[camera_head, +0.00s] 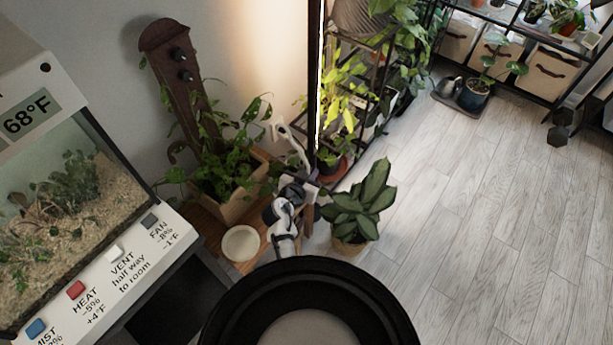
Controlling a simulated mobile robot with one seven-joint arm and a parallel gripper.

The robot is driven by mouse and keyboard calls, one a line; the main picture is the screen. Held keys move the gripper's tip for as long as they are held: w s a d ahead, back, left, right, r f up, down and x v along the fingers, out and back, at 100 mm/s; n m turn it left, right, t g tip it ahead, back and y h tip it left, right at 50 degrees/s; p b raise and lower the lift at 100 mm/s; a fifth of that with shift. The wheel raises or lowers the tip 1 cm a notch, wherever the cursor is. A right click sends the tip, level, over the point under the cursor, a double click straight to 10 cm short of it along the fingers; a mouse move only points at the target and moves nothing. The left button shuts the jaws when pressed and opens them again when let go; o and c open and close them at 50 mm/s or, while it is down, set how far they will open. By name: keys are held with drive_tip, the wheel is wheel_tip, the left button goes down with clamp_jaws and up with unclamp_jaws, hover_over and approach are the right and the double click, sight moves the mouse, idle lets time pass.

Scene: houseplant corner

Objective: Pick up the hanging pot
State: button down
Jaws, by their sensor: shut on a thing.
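My gripper (317,190) is at the end of my white and dark arm, in the middle of the head view, just right of the wooden stand. It is shut at the left side of a leafy plant in a small tan pot (347,243), which I take to be the hanging pot. The broad green leaves cover most of the pot's top, and the exact grip is too small to see. The pot looks upright, with pale floor behind it; I cannot tell whether it touches the floor.
A wooden planter (240,203) and a white saucer (241,243) are on the wooden stand left of my gripper. A terrarium (95,262) with labelled buttons stands at the left. Plant shelves (520,28) line the back. The plank floor (455,215) at right is clear.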

wheel_tip(320, 180, up, 19)
drive_tip(key=b, duration=0.1)
drive_tip(key=shift+r, duration=0.15)
idle(1.4)
